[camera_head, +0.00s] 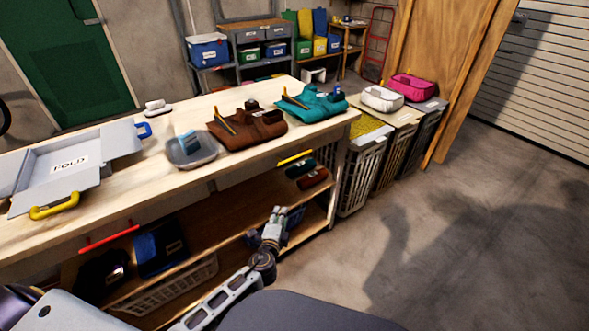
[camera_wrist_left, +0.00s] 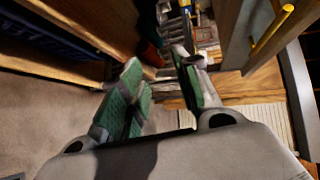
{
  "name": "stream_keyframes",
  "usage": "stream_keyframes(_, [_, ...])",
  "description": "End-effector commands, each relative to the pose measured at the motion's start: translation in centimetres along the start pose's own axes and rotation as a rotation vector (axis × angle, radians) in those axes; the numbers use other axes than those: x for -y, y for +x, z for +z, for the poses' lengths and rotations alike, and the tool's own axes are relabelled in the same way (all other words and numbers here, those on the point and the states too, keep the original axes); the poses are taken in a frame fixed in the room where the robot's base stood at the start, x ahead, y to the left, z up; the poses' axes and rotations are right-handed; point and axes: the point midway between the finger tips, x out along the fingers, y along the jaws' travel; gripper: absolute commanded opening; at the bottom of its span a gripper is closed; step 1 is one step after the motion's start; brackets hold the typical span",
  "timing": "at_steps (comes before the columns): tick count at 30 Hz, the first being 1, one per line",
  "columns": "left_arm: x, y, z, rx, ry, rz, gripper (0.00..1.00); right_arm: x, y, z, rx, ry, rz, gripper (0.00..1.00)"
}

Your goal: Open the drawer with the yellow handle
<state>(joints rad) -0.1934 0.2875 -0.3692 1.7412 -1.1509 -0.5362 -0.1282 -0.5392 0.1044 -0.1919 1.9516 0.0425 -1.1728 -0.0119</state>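The yellow handle (camera_head: 295,158) is a short bar on the drawer front (camera_head: 245,180) under the right part of the wooden workbench (camera_head: 270,152). The drawer looks shut in the head view. The handle also shows at the upper right of the left wrist view (camera_wrist_left: 272,30), on a pale front. My left gripper (camera_head: 276,214) is below and a little left of the handle, in front of the lower shelves, apart from it. Its green-padded fingers (camera_wrist_left: 160,72) are spread, with nothing between them. My right gripper is not in view.
A red handle (camera_head: 110,238) sits on the bench front further left. Shelves below hold bins and a white basket (camera_head: 170,285). Hampers (camera_head: 362,178) stand right of the bench. The floor (camera_head: 450,240) at the right is clear.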

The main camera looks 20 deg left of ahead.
Motion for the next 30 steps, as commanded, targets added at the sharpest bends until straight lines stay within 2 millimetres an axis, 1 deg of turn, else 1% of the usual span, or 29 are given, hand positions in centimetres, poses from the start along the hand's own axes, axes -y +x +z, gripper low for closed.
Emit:
stream_keyframes(3, [3.6,-0.2,-1.0,-0.007,0.047,-0.105,0.32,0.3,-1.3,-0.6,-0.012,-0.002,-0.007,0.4])
stream_keyframes(6, [6.7,-0.8,-1.7,-0.006,0.083,-0.188,0.32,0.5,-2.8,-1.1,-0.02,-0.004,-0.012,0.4])
stream_keyframes(9, [9.3,-1.6,-2.2,-0.005,0.112,-0.261,0.32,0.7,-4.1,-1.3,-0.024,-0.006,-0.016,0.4])
stream_keyframes(13, [11.7,-2.5,-2.6,0.002,0.137,-0.326,0.32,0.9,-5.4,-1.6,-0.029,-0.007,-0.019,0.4])
stream_keyframes(15, [12.5,-2.8,-2.8,0.003,0.144,-0.345,0.32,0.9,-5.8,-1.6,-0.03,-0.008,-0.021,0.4])
stream_keyframes(18, [13.0,-3.0,-2.8,0.005,0.149,-0.357,0.32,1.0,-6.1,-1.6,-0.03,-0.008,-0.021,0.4])
stream_keyframes(30, [13.1,-2.9,-2.8,0.005,0.149,-0.357,0.32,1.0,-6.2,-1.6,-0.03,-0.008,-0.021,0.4])
